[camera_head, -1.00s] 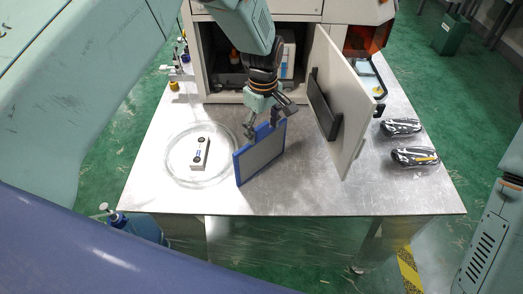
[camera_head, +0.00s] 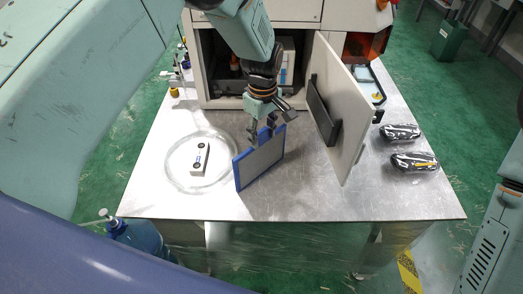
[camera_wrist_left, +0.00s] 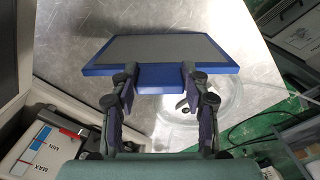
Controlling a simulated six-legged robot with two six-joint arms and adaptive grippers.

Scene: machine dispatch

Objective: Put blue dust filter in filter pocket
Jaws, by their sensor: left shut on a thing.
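The blue dust filter (camera_head: 261,161), a grey panel in a blue frame, stands upright but tilted on or just above the metal table; contact below is unclear. My left gripper (camera_head: 262,133) is shut on its upper edge. In the left wrist view, the two fingers (camera_wrist_left: 159,85) grip the blue tab of the filter (camera_wrist_left: 160,50) from both sides. A black holder (camera_head: 323,107), which looks like the filter pocket, is fixed on the inner face of the open cabinet door, right of the filter. My right gripper is not in view.
The open door (camera_head: 348,130) stands out over the table (camera_head: 330,200). The cabinet opening (camera_head: 222,75) is behind my gripper. A clear round dish (camera_head: 180,180) with a white part (camera_head: 200,160) is at left. Two black patterned items (camera_head: 415,161) lie at right.

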